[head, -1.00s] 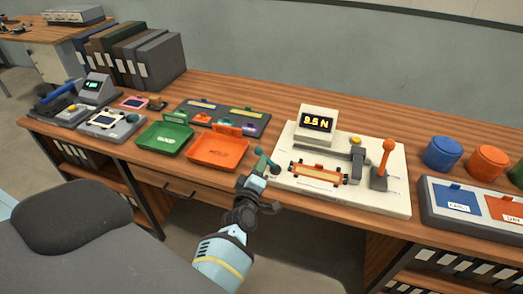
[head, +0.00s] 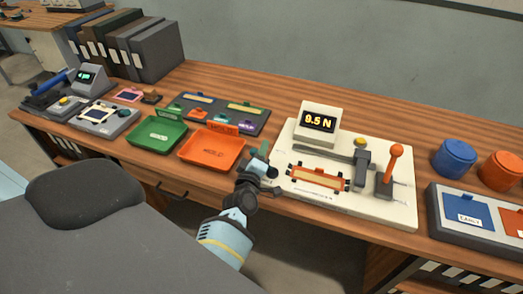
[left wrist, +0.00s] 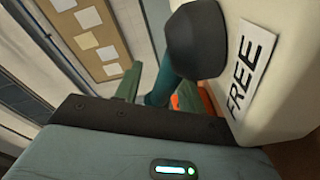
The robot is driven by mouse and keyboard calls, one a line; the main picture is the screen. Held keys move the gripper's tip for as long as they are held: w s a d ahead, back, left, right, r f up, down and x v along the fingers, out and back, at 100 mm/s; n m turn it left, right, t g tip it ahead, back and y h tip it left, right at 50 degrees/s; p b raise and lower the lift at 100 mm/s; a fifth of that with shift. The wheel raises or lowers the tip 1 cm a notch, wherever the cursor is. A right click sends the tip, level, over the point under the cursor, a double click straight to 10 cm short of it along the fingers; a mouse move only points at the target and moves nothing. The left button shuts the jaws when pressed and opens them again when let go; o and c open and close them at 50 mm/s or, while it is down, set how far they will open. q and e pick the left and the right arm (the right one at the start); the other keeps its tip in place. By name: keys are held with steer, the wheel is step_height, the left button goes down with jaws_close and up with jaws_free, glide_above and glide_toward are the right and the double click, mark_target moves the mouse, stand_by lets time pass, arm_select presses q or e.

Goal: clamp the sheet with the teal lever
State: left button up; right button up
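The sheet (head: 318,178) lies in an orange-ended frame on the cream test stand (head: 370,210). My left gripper (head: 258,167) is at the stand's left edge, at the teal lever (head: 263,150), which it mostly hides in the head view. In the left wrist view, the teal lever's shaft (left wrist: 168,88) runs to a black hub (left wrist: 197,40) close in front of my gripper. A label reading FREE (left wrist: 250,70) is on the cream side. I cannot tell whether the fingers are closed on the lever. My right gripper is out of view.
A display (head: 318,122) stands behind the sheet, and an orange-knobbed lever (head: 391,165) stands to its right. An orange tray (head: 212,153) and a green tray (head: 158,133) sit left of my gripper. Blue (head: 455,157) and orange (head: 499,170) round containers stand at right.

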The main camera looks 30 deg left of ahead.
arm_select(q)
jaws_close()
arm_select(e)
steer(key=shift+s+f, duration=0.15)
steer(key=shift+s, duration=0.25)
arm_select(q)
steer(key=shift+a+r, duration=0.1)
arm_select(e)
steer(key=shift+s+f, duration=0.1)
